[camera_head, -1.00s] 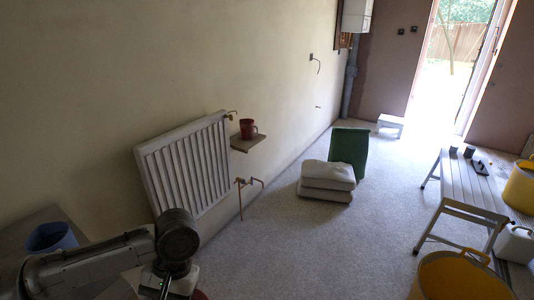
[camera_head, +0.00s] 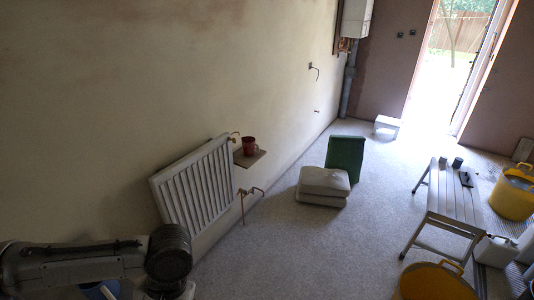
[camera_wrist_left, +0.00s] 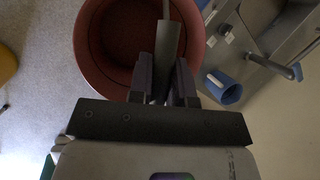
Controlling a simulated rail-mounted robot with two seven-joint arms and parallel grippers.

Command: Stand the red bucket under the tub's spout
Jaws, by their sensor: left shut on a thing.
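The red bucket (camera_wrist_left: 92,45) fills the upper middle of the left wrist view, seen from above with its round rim and inside showing. My left gripper (camera_wrist_left: 168,88) is over the bucket's near rim. Its fingers are shut on a grey-green grip (camera_wrist_left: 168,45), which appears to be the bucket's handle. In the head view, my left arm is at the bottom left, and its fingers and the bucket are out of frame. A grey structure with a pipe-like bar (camera_wrist_left: 272,66) lies right of the bucket; I cannot tell whether this is the tub's spout. My right gripper is not in view.
A blue cup-like container (camera_wrist_left: 224,88) is right of my gripper. A radiator (camera_head: 195,185) leans by the left wall near a shelf with a red mug (camera_head: 249,145). Sacks (camera_head: 322,186), a bench (camera_head: 452,190) and yellow tubs (camera_head: 430,283) stand farther right.

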